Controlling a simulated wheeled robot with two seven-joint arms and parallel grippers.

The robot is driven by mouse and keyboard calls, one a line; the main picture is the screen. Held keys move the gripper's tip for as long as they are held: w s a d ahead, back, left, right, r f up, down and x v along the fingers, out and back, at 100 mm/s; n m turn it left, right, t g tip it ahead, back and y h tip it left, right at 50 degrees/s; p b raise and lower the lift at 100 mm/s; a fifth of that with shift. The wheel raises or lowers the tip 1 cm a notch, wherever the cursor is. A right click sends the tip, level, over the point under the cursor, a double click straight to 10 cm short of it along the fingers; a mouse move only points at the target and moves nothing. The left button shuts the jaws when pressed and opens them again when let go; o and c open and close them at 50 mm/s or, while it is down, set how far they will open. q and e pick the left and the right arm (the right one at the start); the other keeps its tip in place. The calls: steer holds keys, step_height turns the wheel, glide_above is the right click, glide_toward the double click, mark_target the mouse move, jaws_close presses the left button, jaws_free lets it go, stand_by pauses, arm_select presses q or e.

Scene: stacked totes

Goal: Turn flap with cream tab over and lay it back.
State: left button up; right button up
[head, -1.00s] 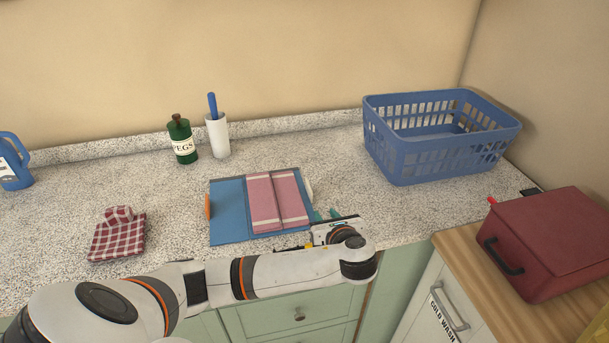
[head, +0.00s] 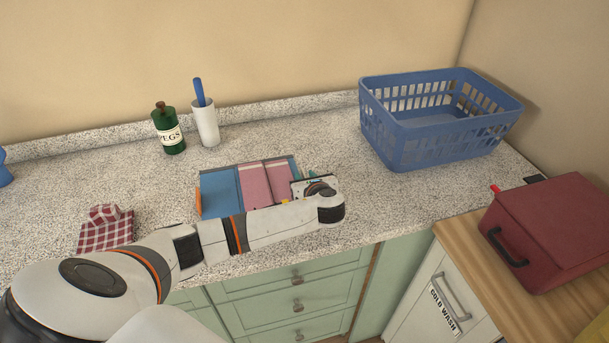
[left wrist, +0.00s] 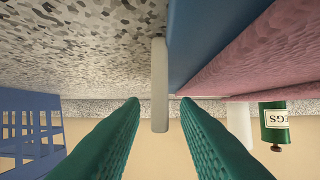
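A blue folding board (head: 219,190) lies flat on the counter with a folded pink cloth (head: 254,184) on it. An orange tab (head: 198,202) sticks out at its left edge. The cream tab (left wrist: 159,70) stands out from the board's blue edge (left wrist: 205,35) in the left wrist view; in the head view I cannot make it out behind my gripper. My left gripper (head: 307,175) is at the board's right side. Its green fingers (left wrist: 159,112) are open, one on each side of the cream tab's end, with gaps showing. My right gripper is not in view.
A blue basket (head: 400,142) stands at the back right. A green peg bottle (head: 168,130) and a white holder (head: 206,123) stand behind the board. A checked cloth (head: 105,235) lies left. A dark red box (head: 555,230) stands on a wooden top at right.

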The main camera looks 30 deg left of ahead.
arm_select(q)
steer(key=shift+w+a+f, duration=0.2)
steer(key=shift+w+a, duration=0.2)
steer(key=shift+a, duration=0.1)
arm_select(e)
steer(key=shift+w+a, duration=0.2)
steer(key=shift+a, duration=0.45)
arm_select(q)
jaws_close()
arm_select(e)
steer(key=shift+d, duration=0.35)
arm_select(q)
steer(key=shift+r, duration=0.1)
